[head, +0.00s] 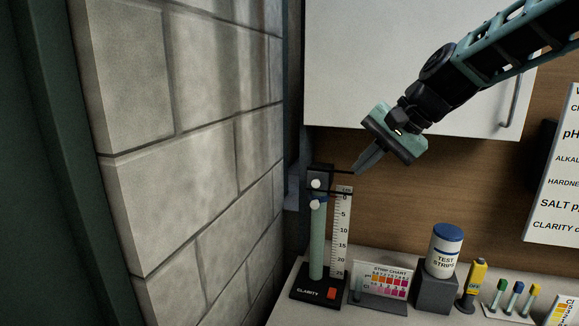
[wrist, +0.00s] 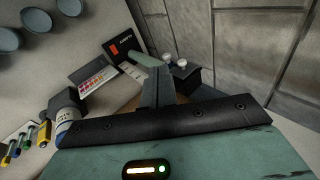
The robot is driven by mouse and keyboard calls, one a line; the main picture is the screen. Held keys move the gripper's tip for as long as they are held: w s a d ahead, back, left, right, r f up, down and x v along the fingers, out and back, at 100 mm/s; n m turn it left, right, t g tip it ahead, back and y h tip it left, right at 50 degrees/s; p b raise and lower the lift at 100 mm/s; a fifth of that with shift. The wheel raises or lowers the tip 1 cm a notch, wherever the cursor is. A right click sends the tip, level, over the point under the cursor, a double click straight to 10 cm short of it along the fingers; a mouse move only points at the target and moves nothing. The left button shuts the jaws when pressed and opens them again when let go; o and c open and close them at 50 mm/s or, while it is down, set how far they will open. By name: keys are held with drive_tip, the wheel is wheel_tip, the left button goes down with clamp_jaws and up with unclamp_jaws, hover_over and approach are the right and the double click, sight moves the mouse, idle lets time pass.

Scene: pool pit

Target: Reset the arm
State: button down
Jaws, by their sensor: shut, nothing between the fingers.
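My gripper (head: 366,160) hangs from the arm at the upper right in the head view, its fingers together and empty, pointing down and left. In the wrist view the shut fingers (wrist: 157,88) point up the picture. The fingertips are near the top of the clarity stand (head: 319,235), a green tube on a black base with a scale beside it; I cannot tell whether they touch it. The stand also shows in the wrist view (wrist: 125,48), partly behind the fingers.
A strip chart (head: 385,280), a test strips bottle (head: 446,245), a yellow device (head: 475,280) and several small capped vials (head: 517,297) stand on the counter to the right. A block wall (head: 200,130) is at left. A white cabinet (head: 400,60) hangs behind my arm.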

drive_tip(key=s+a+f+n+g+h+b, duration=0.1)
drive_tip(key=s+a+f+n+g, duration=0.1)
drive_tip(key=s+a+f+n, duration=0.5)
drive_tip(key=s+f+n+g+h+b, duration=0.15)
drive_tip(key=s+f, duration=0.35)
drive_tip(key=s, duration=0.6)
drive_tip(key=s+d+f+n+h, duration=0.1)
drive_tip(key=s+f+n, duration=0.1)
drive_tip(key=s+f, duration=0.2)
drive_tip(key=s+d+f+n+h+b, duration=0.1)
drive_tip(key=s+d+f+n+h, duration=0.1)
drive_tip(key=s, duration=0.7)
drive_tip(key=shift+f+n, duration=0.65)
drive_tip(key=shift+f, duration=0.25)
